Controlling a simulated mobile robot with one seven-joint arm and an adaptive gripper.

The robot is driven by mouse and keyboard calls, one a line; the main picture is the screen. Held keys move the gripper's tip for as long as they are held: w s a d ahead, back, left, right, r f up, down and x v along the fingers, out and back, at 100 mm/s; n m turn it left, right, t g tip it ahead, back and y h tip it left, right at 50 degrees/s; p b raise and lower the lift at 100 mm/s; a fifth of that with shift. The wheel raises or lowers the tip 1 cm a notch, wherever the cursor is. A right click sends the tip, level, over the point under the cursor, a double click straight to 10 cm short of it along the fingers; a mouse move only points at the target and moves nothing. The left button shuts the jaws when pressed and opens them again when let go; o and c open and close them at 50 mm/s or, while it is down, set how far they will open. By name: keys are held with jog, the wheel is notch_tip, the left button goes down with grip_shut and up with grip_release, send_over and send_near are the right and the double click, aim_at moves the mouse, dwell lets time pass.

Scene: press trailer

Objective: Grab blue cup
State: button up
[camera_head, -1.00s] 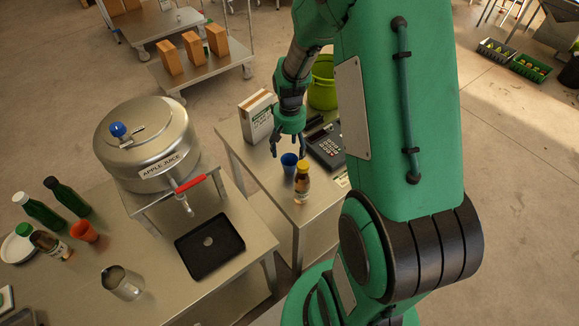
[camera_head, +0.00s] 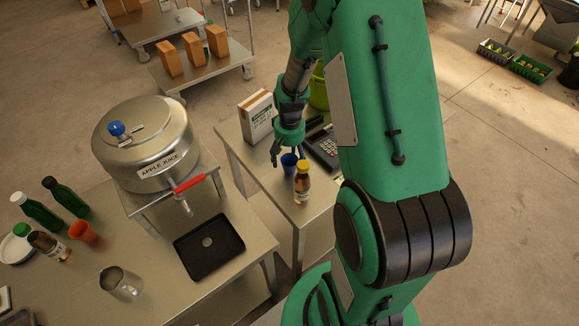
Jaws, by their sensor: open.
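The blue cup (camera_head: 289,164) stands upright on the small metal table (camera_head: 262,176) right of the juice tank. A juice bottle with a yellow cap (camera_head: 302,183) stands just in front of it and to its right. My gripper (camera_head: 288,158) is open and points down at the cup, with its dark fingers at the rim, one on the left and one on the right as seen here. I cannot tell whether the fingers touch the cup.
A white carton (camera_head: 256,117) stands behind the cup at left, and a dark keypad device (camera_head: 324,147) to its right. A lime-green bucket (camera_head: 319,88) is behind my arm.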

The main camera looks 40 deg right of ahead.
aim_at(290, 164)
jog(key=shift+f, duration=1.65)
jog(key=c, duration=1.1)
jog(key=shift+c, duration=0.3)
